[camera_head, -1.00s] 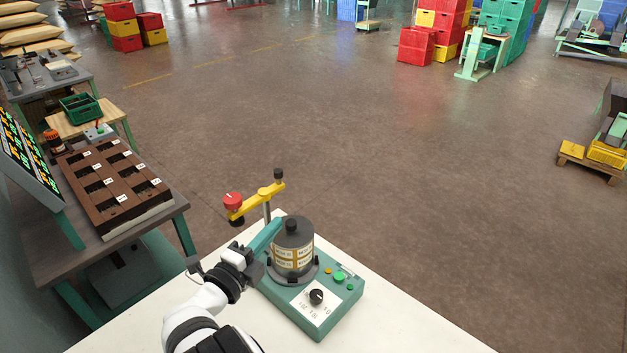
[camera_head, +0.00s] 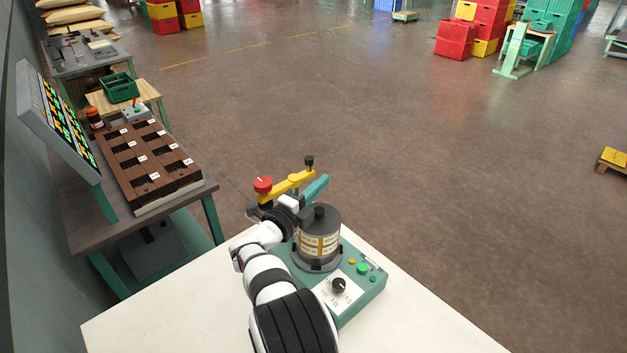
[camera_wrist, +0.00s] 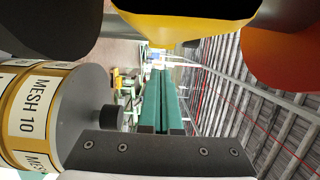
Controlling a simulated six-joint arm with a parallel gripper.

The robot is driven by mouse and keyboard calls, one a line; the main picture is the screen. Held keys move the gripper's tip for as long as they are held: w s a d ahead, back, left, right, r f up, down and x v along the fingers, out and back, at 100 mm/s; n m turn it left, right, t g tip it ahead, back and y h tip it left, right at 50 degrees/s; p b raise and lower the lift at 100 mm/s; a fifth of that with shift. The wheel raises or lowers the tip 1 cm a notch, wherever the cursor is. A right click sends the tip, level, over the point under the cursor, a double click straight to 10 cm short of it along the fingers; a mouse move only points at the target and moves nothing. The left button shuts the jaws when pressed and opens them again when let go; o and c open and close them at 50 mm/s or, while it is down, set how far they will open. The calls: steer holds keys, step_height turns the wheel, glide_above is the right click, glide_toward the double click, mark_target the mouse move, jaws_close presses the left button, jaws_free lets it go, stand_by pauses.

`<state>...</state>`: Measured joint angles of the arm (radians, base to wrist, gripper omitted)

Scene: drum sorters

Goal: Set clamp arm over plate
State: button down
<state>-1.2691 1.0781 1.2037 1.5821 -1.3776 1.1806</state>
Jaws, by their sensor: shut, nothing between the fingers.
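The yellow clamp arm (camera_head: 290,184) sits on its post behind the drum. It points left, away from above the drum, with a red knob (camera_head: 262,184) at its left end and a black knob (camera_head: 309,160) at its right. The grey drum (camera_head: 319,241) with labelled bands stands on the green base; its top plate (camera_head: 322,214) is uncovered. My gripper (camera_head: 318,184) is shut and empty, its teal fingers beside the clamp arm, above the drum's far side. In the wrist view my gripper (camera_wrist: 160,72) shows fingers together, with the yellow arm (camera_wrist: 185,28) close above; contact is unclear.
The green base (camera_head: 365,297) carries a dial (camera_head: 338,285) and green buttons on a white table (camera_head: 160,315). A brown compartment tray (camera_head: 150,165) and a display panel (camera_head: 60,125) stand on a bench at left.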

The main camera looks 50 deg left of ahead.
steer(key=shift+a, duration=1.05)
steer(key=n+y, duration=0.1)
steer(key=n+g+y, duration=0.1)
steer(key=y, duration=0.1)
steer(key=a+n+y, duration=0.1)
steer(key=shift+w+g+y, duration=0.3)
steer(key=shift+w+g, duration=0.05)
steer(key=shift+g, duration=0.05)
steer(key=shift+d, duration=0.15)
steer(key=d, duration=0.4)
steer(key=a+v, duration=0.1)
steer(key=v, duration=0.8)
steer(key=shift+s+d, duration=0.15)
steer(key=shift+s, duration=0.25)
